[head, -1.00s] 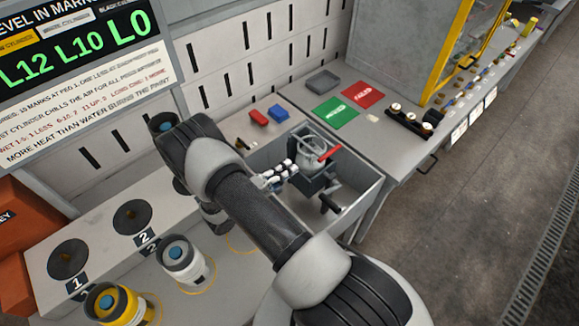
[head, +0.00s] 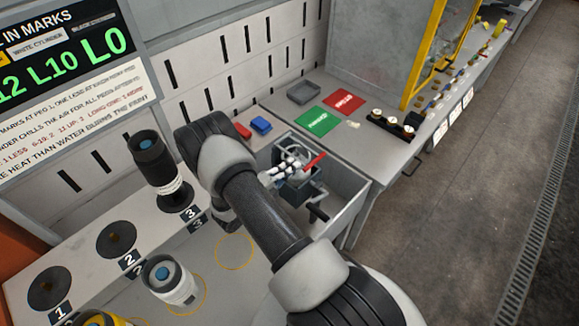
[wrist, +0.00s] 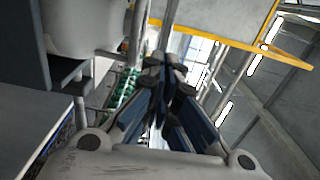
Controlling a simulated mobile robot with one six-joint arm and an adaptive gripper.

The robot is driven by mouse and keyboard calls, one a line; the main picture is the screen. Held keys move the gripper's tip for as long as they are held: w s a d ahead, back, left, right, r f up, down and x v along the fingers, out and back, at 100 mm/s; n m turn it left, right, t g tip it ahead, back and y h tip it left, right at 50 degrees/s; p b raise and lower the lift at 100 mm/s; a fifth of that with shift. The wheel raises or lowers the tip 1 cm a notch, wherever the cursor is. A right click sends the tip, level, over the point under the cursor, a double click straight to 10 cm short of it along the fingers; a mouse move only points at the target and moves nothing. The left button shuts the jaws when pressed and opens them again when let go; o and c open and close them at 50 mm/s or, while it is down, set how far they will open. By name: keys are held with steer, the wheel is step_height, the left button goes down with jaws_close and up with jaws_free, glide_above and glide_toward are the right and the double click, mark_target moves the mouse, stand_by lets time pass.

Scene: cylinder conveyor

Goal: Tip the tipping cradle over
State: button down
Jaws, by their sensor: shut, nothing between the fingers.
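The tipping cradle (head: 297,194) is a dark grey holder with a light grey pot in it, inside a grey walled bin (head: 352,207). It looks upright. A red handle (head: 316,161) sticks up at its right and a black handle (head: 318,212) juts out low at its front. My gripper (head: 296,165) is shut and empty, its fingers overlapping the pot's upper left in the head view. Contact cannot be told there. In the wrist view my shut fingertips (wrist: 170,75) point past the pale pot (wrist: 85,28), which is at upper left and apart from them.
A black cylinder (head: 155,160) stands on peg 3 and a white cylinder (head: 168,282) stands in front of the pegs. Red and blue blocks (head: 261,125), a green mat (head: 316,121) and a red mat (head: 344,101) lie on the benches. Open floor is at right.

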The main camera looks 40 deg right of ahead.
steer(key=shift+r, duration=0.1)
steer(key=shift+d+r+y+p, duration=0.1)
steer(key=shift+d+y+p, duration=0.15)
steer(key=shift+y+p, duration=0.1)
